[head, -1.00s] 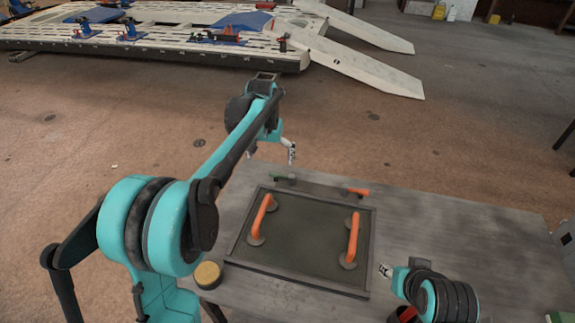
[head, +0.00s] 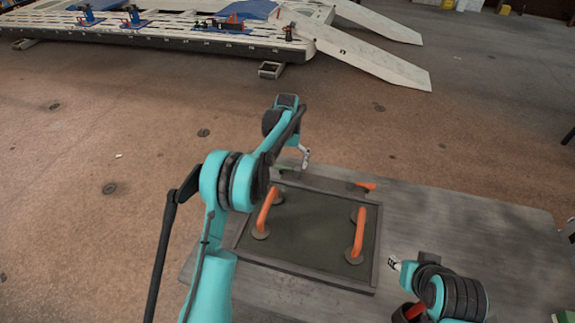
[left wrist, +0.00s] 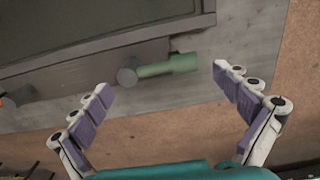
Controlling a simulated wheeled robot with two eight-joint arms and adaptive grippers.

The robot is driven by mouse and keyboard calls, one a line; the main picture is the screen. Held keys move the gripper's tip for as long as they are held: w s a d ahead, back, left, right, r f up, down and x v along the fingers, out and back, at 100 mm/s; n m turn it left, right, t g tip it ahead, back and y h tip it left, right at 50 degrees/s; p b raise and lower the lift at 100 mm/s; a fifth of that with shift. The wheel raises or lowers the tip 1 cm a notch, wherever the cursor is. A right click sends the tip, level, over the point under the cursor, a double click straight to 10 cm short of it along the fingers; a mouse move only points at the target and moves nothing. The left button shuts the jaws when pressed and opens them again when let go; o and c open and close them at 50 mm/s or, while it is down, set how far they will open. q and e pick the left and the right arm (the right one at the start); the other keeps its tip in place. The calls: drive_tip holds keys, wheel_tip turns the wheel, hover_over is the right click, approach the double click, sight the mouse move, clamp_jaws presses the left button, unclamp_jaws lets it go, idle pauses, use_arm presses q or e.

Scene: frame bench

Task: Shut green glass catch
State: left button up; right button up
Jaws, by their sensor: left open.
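The green catch (left wrist: 167,66) shows in the left wrist view beside the dark frame's edge (left wrist: 110,50), its round grey pivot at its left end. Its lever points right, roughly along that edge. In the head view the green catch (head: 286,169) is small and partly covered at the frame's far left. The glass pane (head: 312,228) lies in the frame. My left gripper (head: 305,157) is above the far side of the table. In the left wrist view its open fingers (left wrist: 163,94) are apart on either side of the lever's line, with nothing between them. My right gripper (head: 394,263) is right of the frame; its opening is unclear.
Two orange handles (head: 357,235) stand on the pane. An orange catch (head: 366,186) is at the frame's far right. The table (head: 460,235) is clear to the right. A slatted platform with ramps (head: 380,57) stands on the floor beyond.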

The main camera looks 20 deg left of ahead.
use_arm(q)
drive_tip(key=shift+f, duration=0.4)
drive_tip(key=shift+s, duration=0.15)
drive_tip(key=c, duration=1.7)
drive_tip(key=shift+s+n, duration=0.15)
drive_tip(key=shift+n, duration=0.15)
drive_tip(key=n, duration=0.1)
drive_tip(key=s+n, duration=0.1)
drive_tip(key=shift+n, duration=0.4)
drive_tip(key=n, duration=0.1)
drive_tip(key=s+n, duration=0.1)
drive_tip(key=n, duration=0.2)
drive_tip(key=shift+s+d+n, duration=0.25)
drive_tip(key=shift+d+n, duration=0.05)
drive_tip(key=n, duration=0.1)
drive_tip(key=s+d+n, duration=0.1)
drive_tip(key=n, duration=0.1)
drive_tip(key=shift+n, duration=0.3)
drive_tip(key=shift+s+d+n, duration=0.2)
drive_tip(key=shift+d+n, duration=0.1)
drive_tip(key=shift+n, duration=0.8)
drive_tip(key=shift+s+d+n, duration=0.2)
drive_tip(key=shift+d+n, duration=0.1)
drive_tip(key=shift+n, duration=0.8)
